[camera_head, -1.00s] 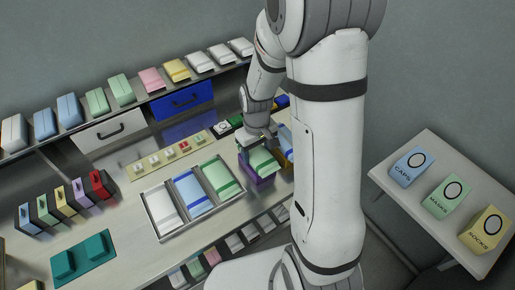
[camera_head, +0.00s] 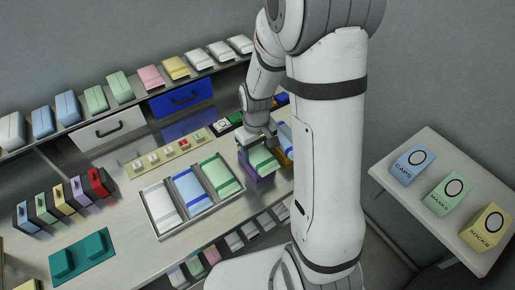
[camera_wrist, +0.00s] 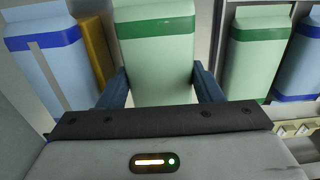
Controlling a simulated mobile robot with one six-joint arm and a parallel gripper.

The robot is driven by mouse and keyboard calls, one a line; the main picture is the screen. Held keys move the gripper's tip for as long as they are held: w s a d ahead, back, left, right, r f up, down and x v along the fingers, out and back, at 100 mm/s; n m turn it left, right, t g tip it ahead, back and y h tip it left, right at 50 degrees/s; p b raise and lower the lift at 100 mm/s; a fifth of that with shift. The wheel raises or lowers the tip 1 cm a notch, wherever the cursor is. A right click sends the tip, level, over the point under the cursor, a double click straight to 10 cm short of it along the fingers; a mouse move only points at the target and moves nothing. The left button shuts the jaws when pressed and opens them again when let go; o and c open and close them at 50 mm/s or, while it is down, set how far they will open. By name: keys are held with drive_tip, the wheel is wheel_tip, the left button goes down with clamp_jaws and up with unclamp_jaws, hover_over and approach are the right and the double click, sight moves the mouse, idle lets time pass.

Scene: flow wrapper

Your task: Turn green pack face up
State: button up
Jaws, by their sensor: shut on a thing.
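A light green pack with a dark green band (camera_wrist: 158,62) is between the two dark fingers of my gripper (camera_wrist: 160,88) in the wrist view. My gripper is shut on it. In the head view the same green pack (camera_head: 263,160) is under my gripper (camera_head: 262,143), at a purple holder (camera_head: 259,173). I cannot tell whether the pack touches the holder. Another green pack (camera_head: 219,176) lies in the right compartment of the metal tray (camera_head: 166,238), beside a blue pack (camera_head: 191,190) and a white pack (camera_head: 164,206).
A blue-banded pack (camera_wrist: 50,62) stands close left of the held pack in the wrist view, with a yellow piece (camera_wrist: 97,52) between. A button panel (camera_head: 168,157) lies behind the tray. Teal fixture (camera_head: 83,258) is at the front left. A side table (camera_head: 412,205) holds labelled boxes.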

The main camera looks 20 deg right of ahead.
drive_tip(key=o, duration=1.2)
drive_tip(key=shift+r, duration=3.9)
drive_tip(key=shift+r, duration=0.1)
drive_tip(key=s+r+m+t, duration=0.1)
drive_tip(key=s+r, duration=0.2)
drive_tip(key=s, duration=0.1)
drive_tip(key=s+r+m+t, duration=0.1)
drive_tip(key=s+r, duration=0.3)
drive_tip(key=s, duration=0.1)
drive_tip(key=s+r+m+t, duration=0.1)
drive_tip(key=s+r, duration=0.3)
drive_tip(key=s, duration=0.1)
drive_tip(key=shift+s+d+m, duration=0.2)
drive_tip(key=shift+d+m, duration=0.1)
